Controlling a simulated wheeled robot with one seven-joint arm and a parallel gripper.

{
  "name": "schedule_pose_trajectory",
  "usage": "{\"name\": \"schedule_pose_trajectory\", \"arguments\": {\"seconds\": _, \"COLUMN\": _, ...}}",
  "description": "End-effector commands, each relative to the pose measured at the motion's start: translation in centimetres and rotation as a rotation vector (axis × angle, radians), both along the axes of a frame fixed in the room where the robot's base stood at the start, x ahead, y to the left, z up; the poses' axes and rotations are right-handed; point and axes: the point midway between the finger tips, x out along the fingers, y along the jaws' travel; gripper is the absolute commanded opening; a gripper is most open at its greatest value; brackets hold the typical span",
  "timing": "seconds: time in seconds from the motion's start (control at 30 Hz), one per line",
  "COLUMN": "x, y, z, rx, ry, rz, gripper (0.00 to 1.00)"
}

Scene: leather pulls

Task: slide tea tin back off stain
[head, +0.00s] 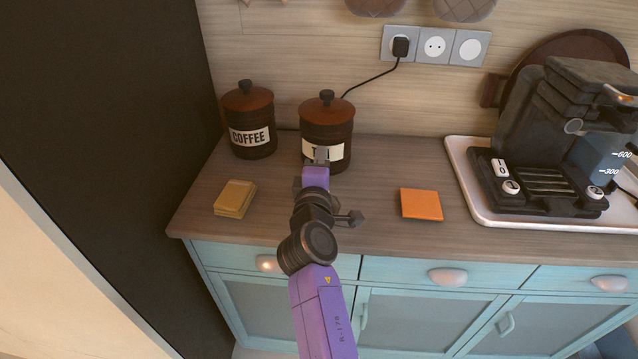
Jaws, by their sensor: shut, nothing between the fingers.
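The tea tin (327,127) is a dark ribbed canister with a brown lid, standing upright toward the back of the counter. Its pale label is mostly hidden behind my gripper (321,155). My gripper is shut and empty, in front of the tin's lower half; I cannot tell whether it touches the tin. No stain shows; the counter just in front of the tin is partly hidden by my arm.
A matching coffee tin (249,122) stands left of the tea tin. A stack of yellow cloths or sponges (235,198) lies front left. An orange square (421,204) lies to the right. A coffee machine stands on a white tray (462,183). A black cord (370,80) runs down behind the tea tin.

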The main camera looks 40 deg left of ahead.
Motion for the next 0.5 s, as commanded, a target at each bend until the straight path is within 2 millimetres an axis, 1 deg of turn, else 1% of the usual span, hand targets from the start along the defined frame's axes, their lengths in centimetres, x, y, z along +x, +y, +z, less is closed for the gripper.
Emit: {"name": "schedule_pose_trajectory", "arguments": {"seconds": 0.5, "x": 2.0, "y": 1.3, "z": -0.1, "rx": 0.001, "ry": -0.001, "rz": 0.0, "gripper": 0.0}}
